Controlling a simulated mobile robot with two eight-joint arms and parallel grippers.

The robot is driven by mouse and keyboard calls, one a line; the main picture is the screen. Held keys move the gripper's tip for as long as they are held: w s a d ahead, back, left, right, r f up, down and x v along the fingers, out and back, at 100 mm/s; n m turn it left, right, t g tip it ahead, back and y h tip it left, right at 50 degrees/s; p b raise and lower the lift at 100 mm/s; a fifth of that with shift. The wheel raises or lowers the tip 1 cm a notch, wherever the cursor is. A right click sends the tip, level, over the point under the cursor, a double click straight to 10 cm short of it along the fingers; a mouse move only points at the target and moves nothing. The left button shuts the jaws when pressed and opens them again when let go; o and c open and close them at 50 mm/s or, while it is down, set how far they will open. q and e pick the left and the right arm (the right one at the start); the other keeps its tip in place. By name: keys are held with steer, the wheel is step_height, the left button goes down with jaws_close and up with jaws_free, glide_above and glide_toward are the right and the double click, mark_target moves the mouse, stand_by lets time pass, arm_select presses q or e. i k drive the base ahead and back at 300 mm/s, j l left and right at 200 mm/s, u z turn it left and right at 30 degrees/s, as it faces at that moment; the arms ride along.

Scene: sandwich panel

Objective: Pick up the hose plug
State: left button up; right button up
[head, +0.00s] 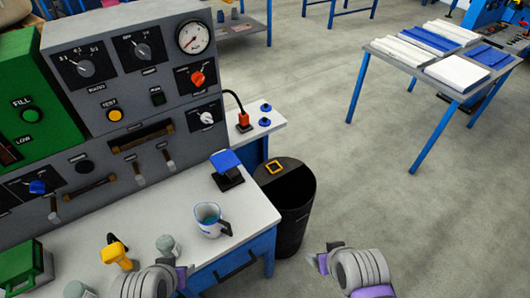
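The orange-red hose plug (243,121) stands upright on the bench top just right of the grey control panel. A black hose curves from its top to the panel's side. My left gripper (165,272) is at the bottom edge, over the front of the bench and well short of the plug. My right gripper (323,260) is over the floor, right of the black bin and apart from the plug. The fingers of both are too small and partly hidden to tell if they are open or shut.
The grey control panel (140,75) stands at the back of the white bench (150,212). A cup (208,216), a blue-topped stand (227,166) and a yellow tool (116,254) are on it. A black bin (293,225) stands beside it.

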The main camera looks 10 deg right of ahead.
mark_target(244, 118)
steer(key=l+u, duration=0.15)
steer(key=u, duration=1.55)
steer(key=k+l, duration=0.1)
steer(key=l, duration=0.2)
steer(key=k+l+u, duration=0.1)
steer(key=l, duration=0.25)
steer(key=k+l, duration=0.15)
steer(key=l, duration=0.15)
steer(key=i+l, duration=0.15)
steer(key=l+u, duration=0.05)
steer(key=l, duration=0.05)
